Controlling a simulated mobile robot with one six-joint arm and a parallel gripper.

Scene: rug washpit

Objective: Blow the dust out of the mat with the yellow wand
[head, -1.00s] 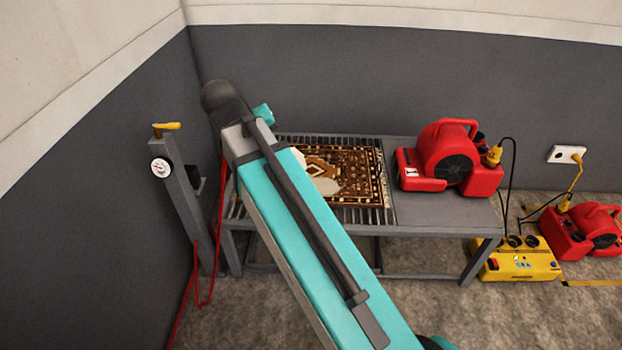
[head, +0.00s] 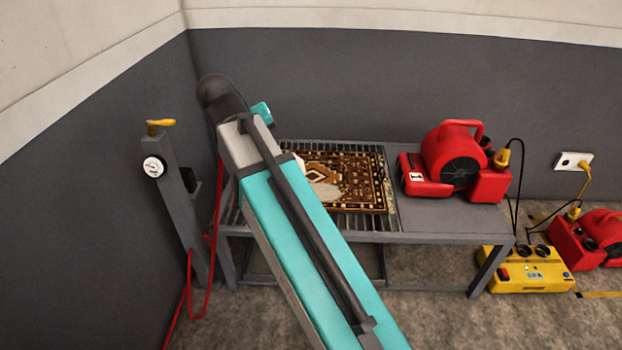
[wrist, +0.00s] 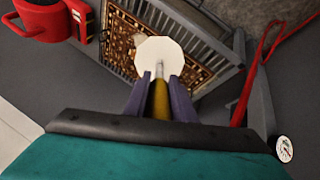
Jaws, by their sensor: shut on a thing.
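The brown patterned mat (head: 362,180) lies flat on the slatted left part of a grey bench. My arm hides its left side in the head view. A pale patch (head: 326,192) shows on the mat. In the wrist view my gripper (wrist: 160,82) is shut on the yellow wand (wrist: 159,102), whose metal tip points toward the mat (wrist: 124,30). A white disc (wrist: 172,50) sits around or just beyond the tip and covers part of the mat. I cannot tell the gap between tip and mat. My arm hides the gripper in the head view.
A red blower (head: 455,165) stands on the bench's solid right part (head: 440,218). A grey post (head: 178,205) with a gauge and red hose (head: 190,285) stands left. A yellow box (head: 527,270) and another red blower (head: 590,238) are on the floor at right.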

